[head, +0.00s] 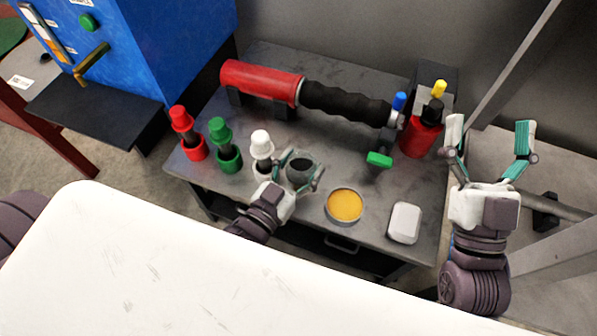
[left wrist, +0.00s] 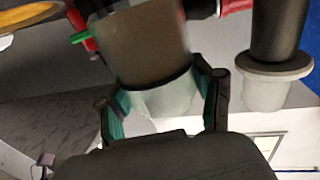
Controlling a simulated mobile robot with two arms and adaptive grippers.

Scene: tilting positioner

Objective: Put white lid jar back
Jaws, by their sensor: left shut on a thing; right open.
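My left gripper (head: 299,180) is shut on a jar (head: 300,166) that looks grey with a dark top in the head view. In the left wrist view the jar (left wrist: 145,45) is a brownish cylinder with a dark band and a pale part between the fingers (left wrist: 165,110). I cannot tell whether it touches the table. A dark post with a white cap (head: 261,142) stands just left of it, its white base partly behind the gripper; the cap also shows in the left wrist view (left wrist: 270,85). My right gripper (head: 490,150) is open and empty, beyond the table's right side.
The grey table (head: 300,215) also holds a red-capped post (head: 181,119), a green-capped post (head: 218,128), a red tool with a black sleeve (head: 262,80), a yellow-filled round tin (head: 345,204), a white block (head: 404,222) and a red bottle (head: 420,135). A blue cabinet (head: 150,40) stands left.

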